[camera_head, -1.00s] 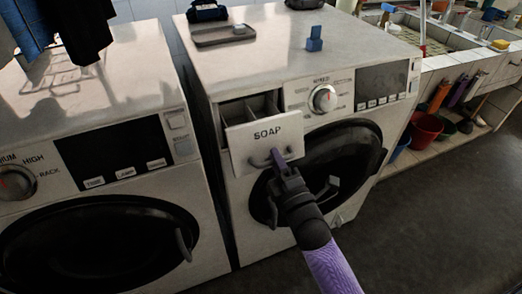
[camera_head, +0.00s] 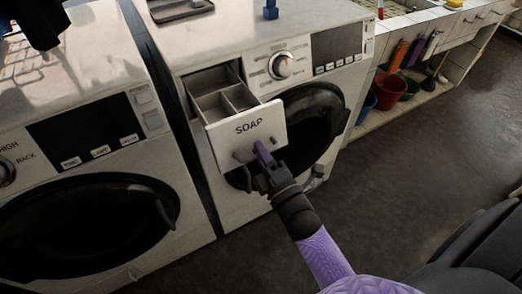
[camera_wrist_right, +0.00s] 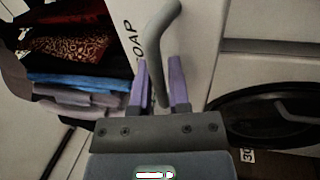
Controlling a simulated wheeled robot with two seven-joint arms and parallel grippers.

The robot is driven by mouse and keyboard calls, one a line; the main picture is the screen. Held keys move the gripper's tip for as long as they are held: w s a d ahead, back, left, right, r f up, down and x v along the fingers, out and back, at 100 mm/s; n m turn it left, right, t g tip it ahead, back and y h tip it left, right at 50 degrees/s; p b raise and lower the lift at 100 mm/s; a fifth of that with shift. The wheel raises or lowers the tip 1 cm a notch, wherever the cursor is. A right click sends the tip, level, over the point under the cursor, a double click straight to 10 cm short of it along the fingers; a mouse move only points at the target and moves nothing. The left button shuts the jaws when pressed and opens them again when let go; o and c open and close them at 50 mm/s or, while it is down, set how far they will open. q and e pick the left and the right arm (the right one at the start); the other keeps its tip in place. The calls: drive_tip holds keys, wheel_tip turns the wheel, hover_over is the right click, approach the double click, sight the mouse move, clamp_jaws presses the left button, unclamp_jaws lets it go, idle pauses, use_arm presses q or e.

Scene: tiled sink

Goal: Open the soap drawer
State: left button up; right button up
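The soap drawer (camera_head: 246,136), with a white front marked SOAP, sticks well out of the right-hand washing machine (camera_head: 300,92). Its grey inner compartments (camera_head: 222,102) show from above and look empty. My right gripper (camera_head: 262,156) is at the drawer's front, on its grey handle. In the right wrist view the handle (camera_wrist_right: 157,55) runs between the two purple fingers (camera_wrist_right: 160,88), which are close on either side of it. The drawer front (camera_wrist_right: 197,40) is just beyond them, its lettering partly hidden. My left gripper is not in view.
The machine's round dark door (camera_head: 318,115) lies just below and right of the drawer. A second washing machine (camera_head: 85,110) stands at left. Buckets (camera_head: 389,92) stand under the sink counter. Open floor (camera_head: 420,150) lies at right. Folded clothes (camera_wrist_right: 70,60) show in the wrist view.

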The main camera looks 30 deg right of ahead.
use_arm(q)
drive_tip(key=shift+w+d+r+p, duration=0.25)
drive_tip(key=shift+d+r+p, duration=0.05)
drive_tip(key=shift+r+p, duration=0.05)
use_arm(e)
drive_tip(key=v, duration=1)
